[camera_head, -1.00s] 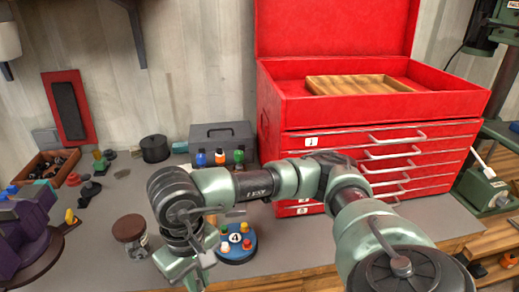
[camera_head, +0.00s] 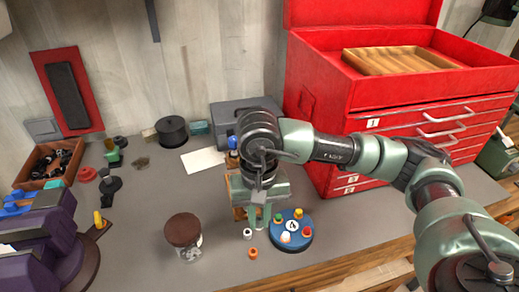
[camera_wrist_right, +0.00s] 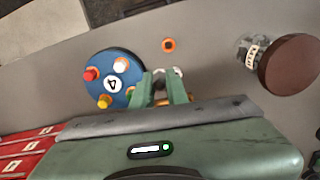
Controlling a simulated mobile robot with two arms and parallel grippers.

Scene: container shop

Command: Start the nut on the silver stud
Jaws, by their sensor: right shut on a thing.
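My right gripper (camera_head: 259,219) points down just left of a round blue base (camera_head: 304,243) marked 4. It also shows in the wrist view (camera_wrist_right: 165,82), with its fingers close together on a small pale thing (camera_wrist_right: 160,72), mostly hidden at the tips; I cannot tell its exact shape. The base carries several coloured caps, among them a white one (camera_head: 286,237) and a red one (camera_head: 308,232). A small white ring (camera_head: 248,233) and an orange nut (camera_head: 253,252) are at the bench beside the gripper. I cannot pick out a silver stud for sure. My left gripper is not in view.
A brown-lidded jar (camera_head: 184,232) stands left of the gripper. A purple vise-like device (camera_head: 45,235) is at the far left. A red tool chest (camera_head: 335,125) stands at the back right, a grey box (camera_head: 232,113) behind the gripper.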

